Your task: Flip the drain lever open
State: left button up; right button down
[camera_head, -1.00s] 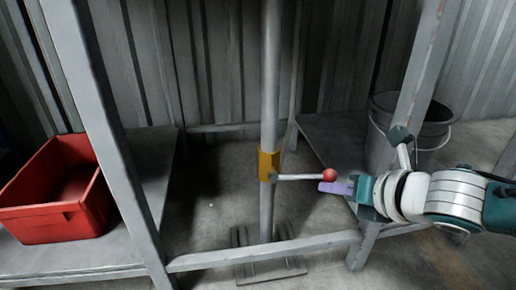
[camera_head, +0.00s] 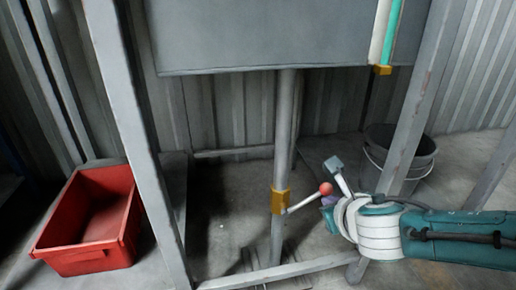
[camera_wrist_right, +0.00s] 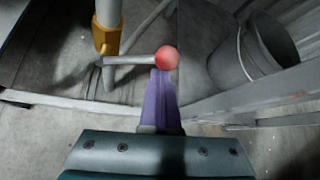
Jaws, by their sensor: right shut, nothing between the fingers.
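The drain lever (camera_head: 304,201) is a thin grey rod with a red ball knob (camera_head: 326,188), set in a yellow valve block (camera_head: 280,201) on the vertical pipe (camera_head: 285,130). In the head view the rod points right and slants up toward the knob. My right gripper (camera_head: 328,201) is at the knob, its purple fingers mostly hidden by the wrist. In the right wrist view the closed purple fingers (camera_wrist_right: 160,95) end at the red knob (camera_wrist_right: 167,58), with nothing between them. I cannot tell whether they touch it. My left gripper is not in view.
A red bin (camera_head: 95,220) stands at the left. A grey bucket (camera_head: 400,158) stands behind the right frame leg (camera_head: 420,95). A low crossbar (camera_head: 275,272) runs in front of the pipe. A large grey cabinet (camera_head: 270,35) hangs above.

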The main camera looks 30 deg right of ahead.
aim_at(320, 195)
jog(key=shift+w+a+r+n+h+p, duration=0.25)
jog(key=shift+a+r+n+h+p, duration=0.25)
jog(key=shift+r, duration=0.3)
jog(key=shift+w+a+r+n+h, duration=0.1)
jog(key=shift+a+r+n+h, duration=0.15)
jog(key=shift+a+h, duration=0.15)
jog(key=shift+w+a+r+n+h, duration=0.1)
jog(key=shift+a+n+h, duration=0.15)
jog(key=shift+a+h, duration=0.1)
jog(key=shift+w+a+r+n+h+b, duration=0.1)
jog(key=shift+a+r+n+h+b, duration=0.1)
jog(key=shift+a+n+h+b, duration=0.3)
pick_arm(q)
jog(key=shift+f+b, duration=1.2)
jog(key=shift+b, duration=0.35)
pick_arm(e)
jog(key=shift+w+a+r+n+h, duration=0.25)
jog(key=shift+a+n+h, duration=0.3)
jog(key=shift+a+h, duration=0.2)
jog(key=shift+w+a+r+n+h, duration=0.1)
jog(key=shift+a+r+n+h, duration=0.1)
jog(key=shift+a+n+h, duration=0.5)
jog(key=shift+a, duration=0.1)
